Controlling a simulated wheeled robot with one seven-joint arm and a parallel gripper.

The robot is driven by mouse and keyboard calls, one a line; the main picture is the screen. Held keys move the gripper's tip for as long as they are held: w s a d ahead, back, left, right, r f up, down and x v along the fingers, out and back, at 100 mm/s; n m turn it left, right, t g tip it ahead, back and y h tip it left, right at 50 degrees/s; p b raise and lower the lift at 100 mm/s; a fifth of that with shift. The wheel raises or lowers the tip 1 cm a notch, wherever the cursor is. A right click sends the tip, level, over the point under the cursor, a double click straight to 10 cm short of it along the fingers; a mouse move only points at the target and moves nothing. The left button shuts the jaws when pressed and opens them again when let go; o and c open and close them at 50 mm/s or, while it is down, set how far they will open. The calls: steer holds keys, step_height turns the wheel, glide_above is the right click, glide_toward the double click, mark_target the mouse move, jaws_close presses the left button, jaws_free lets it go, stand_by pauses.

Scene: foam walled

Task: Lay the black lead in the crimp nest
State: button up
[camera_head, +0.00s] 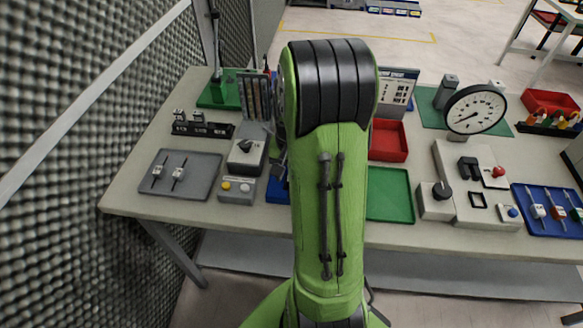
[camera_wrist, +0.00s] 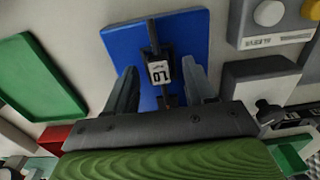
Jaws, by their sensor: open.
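A black piece with a white label (camera_wrist: 160,72), which looks like the black lead, shows against a blue tray (camera_wrist: 122,42) in the wrist view. My gripper (camera_wrist: 160,68) is open, with one finger on each side of this piece and a gap to it on both sides. I cannot tell how high the fingers are above the tray. In the head view my arm hides the gripper and most of this blue tray (camera_head: 275,191). I cannot tell for certain which fixture is the crimp nest.
A grey tray (camera_head: 200,188) with two dark labelled pieces lies at left. A button box (camera_head: 237,190) and a knobbed box (camera_head: 246,156) stand left of my arm. A green tray (camera_head: 390,205), red bin (camera_head: 388,140), dial gauge (camera_head: 475,108) and pale fixture (camera_head: 455,158) stand right.

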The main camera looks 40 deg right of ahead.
step_height(320, 180, up, 16)
steer(key=p, duration=0.4)
steer(key=shift+f, duration=0.15)
steer(key=s+a+r+n+t, duration=0.2)
steer(key=s+a+n, duration=0.3)
steer(key=a, duration=0.5)
steer(key=s+a+r+n+t, duration=0.2)
steer(key=s+a+n, duration=0.3)
steer(key=a, duration=0.5)
steer(key=shift+s+t, duration=0.5)
steer(key=shift+t, duration=0.3)
steer(key=shift+r, duration=0.1)
